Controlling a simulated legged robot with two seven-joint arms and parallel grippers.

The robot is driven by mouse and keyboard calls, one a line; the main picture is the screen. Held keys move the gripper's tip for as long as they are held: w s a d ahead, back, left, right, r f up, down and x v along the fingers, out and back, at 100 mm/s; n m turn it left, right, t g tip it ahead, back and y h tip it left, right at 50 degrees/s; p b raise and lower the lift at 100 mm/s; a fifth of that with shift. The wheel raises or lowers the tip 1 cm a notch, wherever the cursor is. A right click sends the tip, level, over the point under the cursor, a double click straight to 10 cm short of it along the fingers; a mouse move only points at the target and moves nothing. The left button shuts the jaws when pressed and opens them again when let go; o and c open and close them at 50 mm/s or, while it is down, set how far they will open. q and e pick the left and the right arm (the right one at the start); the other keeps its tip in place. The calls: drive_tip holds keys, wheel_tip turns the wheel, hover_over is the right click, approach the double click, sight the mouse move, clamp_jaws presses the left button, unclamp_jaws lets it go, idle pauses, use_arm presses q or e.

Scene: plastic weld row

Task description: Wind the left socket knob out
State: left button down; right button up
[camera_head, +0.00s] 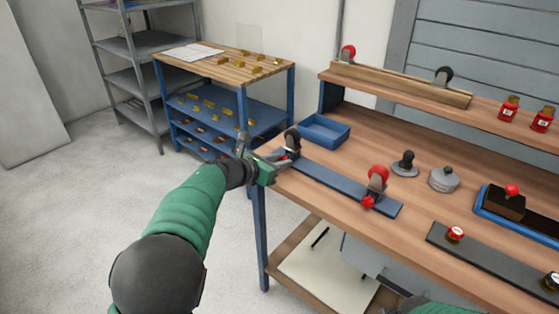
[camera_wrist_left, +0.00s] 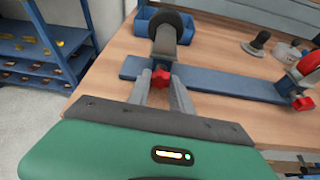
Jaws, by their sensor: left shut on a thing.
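The left socket knob (camera_wrist_left: 161,76) is small and red. It sits at the front of the left socket, below a black wheel (camera_wrist_left: 170,24) on a grey stem, at the left end of a blue rail (camera_head: 333,178). My left gripper (camera_wrist_left: 164,92) has its two grey fingers on either side of the knob, shut on it. In the head view the left gripper (camera_head: 284,160) reaches the rail's left end, and the knob is mostly hidden by the fingers. The right socket carries a red wheel (camera_head: 378,174) and its own red knob (camera_head: 367,202). My right gripper's fingers are not seen.
A blue bin (camera_head: 324,131) stands just behind the left socket. A black-knobbed grey disc (camera_head: 405,164) and a grey round weight (camera_head: 444,179) stand behind the rail. A dark strip (camera_head: 490,262) lies on the right. A shelf (camera_head: 420,92) runs along the bench back.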

use_arm(q)
drive_tip(key=n+g+h+p, duration=0.1)
drive_tip(key=n+p, duration=0.1)
drive_tip(key=p, duration=0.1)
drive_tip(key=shift+a+r+p, duration=0.1)
drive_tip(key=shift+a+p, duration=0.1)
drive_tip(key=shift+p, duration=0.2)
drive_tip(key=shift+f+n+g+h+p, duration=0.15)
drive_tip(key=shift+n+h+p, duration=0.25)
drive_tip(key=shift+n+p, duration=0.2)
drive_tip(key=shift+f+n+g+h+p, duration=0.15)
drive_tip(key=shift+n+h+p, duration=0.25)
drive_tip(key=shift+n+p, duration=0.2)
drive_tip(key=c, duration=1.1)
unclamp_jaws()
drive_tip(key=shift+a+r, duration=0.1)
drive_tip(key=shift+c, duration=0.2)
drive_tip(key=p+v, duration=0.2)
drive_tip(key=v, duration=1.4)
drive_tip(key=shift+s+a, duration=0.2)
drive_tip(key=shift+a, duration=0.05)
drive_tip(key=shift+r, duration=0.1)
